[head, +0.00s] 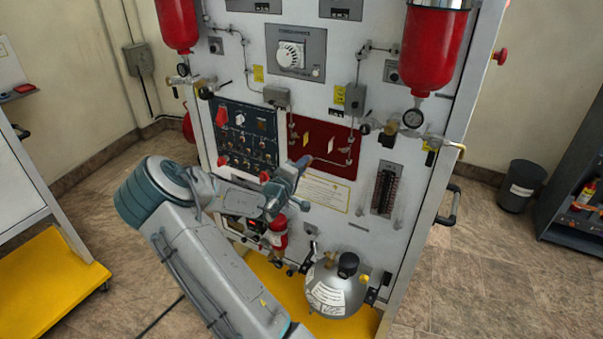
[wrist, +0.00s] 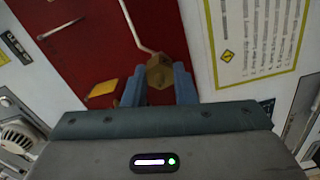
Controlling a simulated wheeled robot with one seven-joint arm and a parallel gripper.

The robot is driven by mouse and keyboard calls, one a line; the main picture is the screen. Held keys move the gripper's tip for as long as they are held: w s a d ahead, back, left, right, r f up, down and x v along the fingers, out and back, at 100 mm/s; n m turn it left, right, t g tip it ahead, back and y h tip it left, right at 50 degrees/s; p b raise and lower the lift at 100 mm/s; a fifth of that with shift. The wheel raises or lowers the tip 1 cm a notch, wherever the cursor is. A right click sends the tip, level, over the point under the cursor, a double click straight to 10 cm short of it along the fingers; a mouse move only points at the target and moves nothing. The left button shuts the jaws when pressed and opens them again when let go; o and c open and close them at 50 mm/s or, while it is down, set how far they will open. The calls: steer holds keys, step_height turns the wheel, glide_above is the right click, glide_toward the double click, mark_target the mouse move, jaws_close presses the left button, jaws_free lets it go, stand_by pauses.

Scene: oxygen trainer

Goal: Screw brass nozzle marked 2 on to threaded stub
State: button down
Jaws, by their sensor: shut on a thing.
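My gripper (wrist: 160,84) is shut on a brass hexagonal nozzle (wrist: 160,71), with one blue-grey finger on each side of it. A thin pale pipe (wrist: 136,28) runs down the red panel and meets the nozzle's far end in the wrist view. The threaded stub itself is hidden there, and I cannot tell how far the nozzle is on it. No mark 2 is readable. In the head view my gripper (head: 302,165) is at the lower left part of the red panel (head: 340,171); the nozzle cannot be made out there.
A dark blue switch panel (head: 236,150) is left of the red panel. A white instruction label (head: 325,190) lies just below it. A silver tank (head: 338,293) and red cylinder (head: 278,235) stand lower down. Red bottles (head: 430,50) hang above. Open floor lies at right.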

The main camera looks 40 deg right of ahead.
steer(key=shift+m, duration=0.4)
steer(key=shift+f+m+b, duration=0.3)
steer(key=shift+m+b, duration=0.2)
steer(key=shift+b, duration=0.45)
steer(key=shift+m+b, duration=0.5)
steer(key=shift+r+m+b, duration=0.3)
steer(key=shift+m+b, duration=0.15)
steer(key=shift+m, duration=0.25)
